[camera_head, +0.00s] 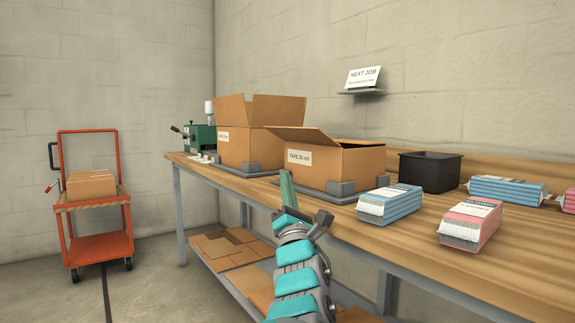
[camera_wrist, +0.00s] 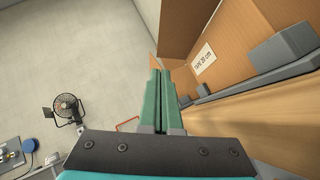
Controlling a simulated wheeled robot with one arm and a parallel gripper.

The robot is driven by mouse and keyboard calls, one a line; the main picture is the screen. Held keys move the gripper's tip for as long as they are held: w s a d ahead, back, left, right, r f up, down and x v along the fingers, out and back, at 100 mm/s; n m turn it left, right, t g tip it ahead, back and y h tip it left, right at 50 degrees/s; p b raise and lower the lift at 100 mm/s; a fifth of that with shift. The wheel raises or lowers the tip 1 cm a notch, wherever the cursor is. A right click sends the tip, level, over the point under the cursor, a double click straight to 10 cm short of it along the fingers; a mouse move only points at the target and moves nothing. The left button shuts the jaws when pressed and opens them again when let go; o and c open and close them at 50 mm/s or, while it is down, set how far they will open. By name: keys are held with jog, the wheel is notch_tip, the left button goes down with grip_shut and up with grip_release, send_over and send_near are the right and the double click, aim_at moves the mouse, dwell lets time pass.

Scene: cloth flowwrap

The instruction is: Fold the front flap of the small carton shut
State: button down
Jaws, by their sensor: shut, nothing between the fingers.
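The small carton (camera_head: 345,165) is the lower brown box on the bench, with a white tape label (camera_head: 299,156) on its near left face. A flap (camera_head: 302,135) sticks up and outward at a slant along the top of that face; I cannot tell how the other flaps lie. My gripper (camera_head: 285,176) has green fingers that are shut and empty. It is just in front of and left of the labelled face, below the flap, apparently apart from the carton. In the wrist view the fingers (camera_wrist: 160,75) point past the labelled carton side (camera_wrist: 235,30).
Grey corner blocks (camera_head: 341,187) hold the carton. A taller open carton (camera_head: 250,145) stands to its left. A black bin (camera_head: 429,170) and blue and pink packs (camera_head: 390,204) lie to the right. A red cart (camera_head: 97,220) stands left; the floor between is clear.

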send_near(288, 129)
jog(key=w+a, duration=0.3)
jog(key=w, duration=0.1)
jog(key=d+r, duration=0.1)
jog(key=w+r, duration=0.1)
jog(key=shift+d+r, duration=0.35)
jog(key=shift+d, duration=0.05)
jog(key=shift+w+d+r+b, duration=0.1)
jog(key=shift+d+r+b, duration=0.05)
jog(key=shift+r+b, duration=0.15)
jog(key=shift+r, duration=0.1)
